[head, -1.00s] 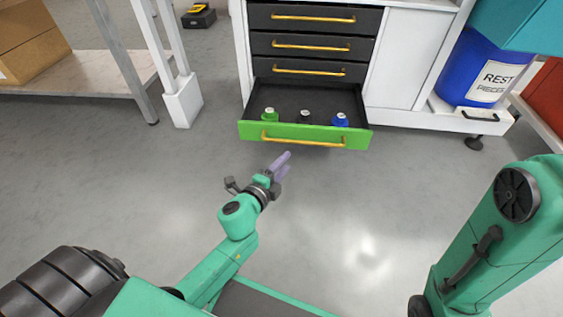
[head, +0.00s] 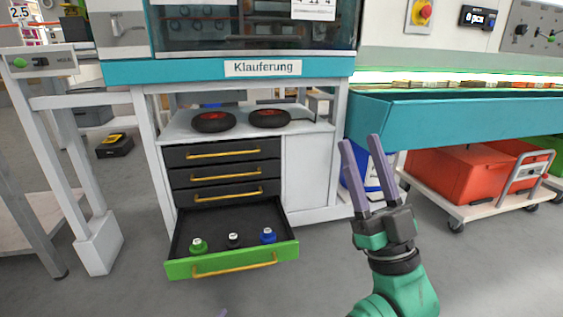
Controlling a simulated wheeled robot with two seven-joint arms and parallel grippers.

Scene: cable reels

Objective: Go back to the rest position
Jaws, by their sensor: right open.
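My right gripper (head: 361,140) is raised in front of the cabinet's right side. Its two purple fingers point up and stand apart, with nothing between them. Of my left gripper, only a small purple fingertip (head: 223,312) seems to show at the bottom edge; the rest is out of view. The bottom drawer (head: 232,262) with a green front and yellow handle is pulled open. In it stand a green reel (head: 198,246), a black reel (head: 234,240) and a blue reel (head: 267,236), apart from each other.
The cabinet (head: 308,170) has three shut dark drawers, with two black-and-red discs (head: 213,122) on top. A blue bin (head: 352,190) is partly behind my right gripper. Red crates (head: 455,175) stand on a cart at right. A white-legged stand (head: 98,245) is at left. The floor in front is clear.

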